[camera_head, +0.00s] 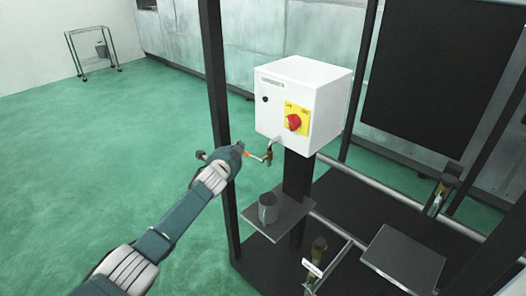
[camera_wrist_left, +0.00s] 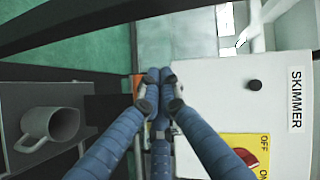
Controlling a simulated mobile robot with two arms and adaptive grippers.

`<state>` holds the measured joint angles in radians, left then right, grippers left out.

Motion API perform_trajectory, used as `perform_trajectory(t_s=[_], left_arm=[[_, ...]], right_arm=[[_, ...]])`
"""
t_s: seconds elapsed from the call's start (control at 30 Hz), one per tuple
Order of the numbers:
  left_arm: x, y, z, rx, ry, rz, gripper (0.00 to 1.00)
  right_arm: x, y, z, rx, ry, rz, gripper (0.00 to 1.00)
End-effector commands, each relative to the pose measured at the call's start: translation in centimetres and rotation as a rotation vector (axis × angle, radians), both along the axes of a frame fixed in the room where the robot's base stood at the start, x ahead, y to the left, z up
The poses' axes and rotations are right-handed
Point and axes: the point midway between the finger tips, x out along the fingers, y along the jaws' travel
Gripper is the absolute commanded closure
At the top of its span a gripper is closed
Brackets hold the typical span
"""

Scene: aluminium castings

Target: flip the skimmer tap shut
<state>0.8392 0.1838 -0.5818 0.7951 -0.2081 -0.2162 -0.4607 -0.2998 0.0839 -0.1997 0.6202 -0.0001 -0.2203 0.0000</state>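In the left wrist view, the fingers of my left gripper (camera_wrist_left: 158,90) come together beside the white box labelled SKIMMER (camera_wrist_left: 230,90). An orange part (camera_wrist_left: 136,86) shows just left of the fingertips. The fingers look closed with nothing clearly between them. They partly hide the tap, so its lever position cannot be told. My right gripper is not in view.
A red rotary switch (camera_head: 294,122) on a yellow plate sits on the box. A grey mug (camera_head: 268,208) stands on a small shelf (camera_head: 285,222) below the tap. A dark upright post (camera_head: 216,80) is close to my left gripper.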

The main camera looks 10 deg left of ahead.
Motion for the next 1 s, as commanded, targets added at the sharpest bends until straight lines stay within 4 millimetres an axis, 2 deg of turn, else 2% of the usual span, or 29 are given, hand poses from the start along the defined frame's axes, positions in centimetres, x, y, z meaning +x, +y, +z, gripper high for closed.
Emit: perform_trajectory(t_s=[0.23, 0.47, 0.53, 1.0], left_arm=[[0.0, 0.1, 1.2, 0.000, -0.001, 0.000, 1.00], [-0.1, 0.4, 5.0, 0.001, -0.001, 0.003, 1.00], [-0.7, 1.2, 4.7, 0.003, -0.004, 0.005, 1.00], [-5.3, 4.4, 8.2, 0.003, -0.002, 0.002, 1.00]], right_arm=[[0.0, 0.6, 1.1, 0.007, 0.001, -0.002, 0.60], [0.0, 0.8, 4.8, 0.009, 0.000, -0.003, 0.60], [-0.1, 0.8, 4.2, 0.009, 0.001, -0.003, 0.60], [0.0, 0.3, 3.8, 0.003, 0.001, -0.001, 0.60]])
